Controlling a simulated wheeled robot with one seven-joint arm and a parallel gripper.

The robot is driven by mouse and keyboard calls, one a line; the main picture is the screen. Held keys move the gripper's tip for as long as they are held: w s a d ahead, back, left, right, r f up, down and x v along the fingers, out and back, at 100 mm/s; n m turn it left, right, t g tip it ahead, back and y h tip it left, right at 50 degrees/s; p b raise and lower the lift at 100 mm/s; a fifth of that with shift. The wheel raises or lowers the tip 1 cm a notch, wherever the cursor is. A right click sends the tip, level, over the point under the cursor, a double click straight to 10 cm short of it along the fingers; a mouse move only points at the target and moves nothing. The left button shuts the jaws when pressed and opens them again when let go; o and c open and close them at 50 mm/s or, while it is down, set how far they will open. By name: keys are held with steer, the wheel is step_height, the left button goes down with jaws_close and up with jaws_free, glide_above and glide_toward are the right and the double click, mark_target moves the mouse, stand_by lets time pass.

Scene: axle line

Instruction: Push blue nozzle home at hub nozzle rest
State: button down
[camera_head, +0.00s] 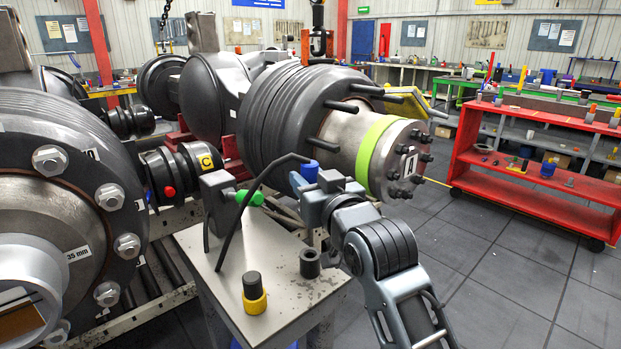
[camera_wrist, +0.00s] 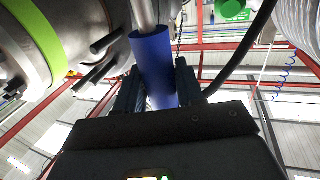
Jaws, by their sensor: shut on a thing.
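The blue nozzle (camera_head: 309,171) is between the jaws of my gripper (camera_head: 305,188), in front of the large hub (camera_head: 345,140). In the wrist view the blue nozzle (camera_wrist: 152,62) stands lengthwise between the two dark fingers (camera_wrist: 158,88), which are shut on it. A bare metal rod (camera_wrist: 144,14) meets its far end; I cannot tell how the two are joined. A grey block (camera_head: 218,190) with a green nozzle (camera_head: 250,198) stands on the bench left of my gripper. I cannot tell which part is the hub nozzle rest.
A black hose (camera_head: 250,195) bends up beside my gripper. Hub studs (camera_head: 345,107) stick out nearby. A red shelf cart (camera_head: 530,190) stands at right, with open floor before it.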

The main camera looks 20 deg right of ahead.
steer(key=shift+s+r, duration=0.1)
steer(key=shift+s, duration=0.05)
steer(key=shift+f+b, duration=1.75)
steer(key=shift+f, duration=1.15)
steer(key=shift+f+b, duration=1.55)
steer(key=shift+f, duration=0.85)
steer(key=shift+f, duration=0.35)
steer(key=shift+f+b, duration=0.35)
steer(key=shift+b, duration=0.05)
steer(key=c, duration=0.6)
jaws_free()
steer(key=shift+s, duration=3.9)
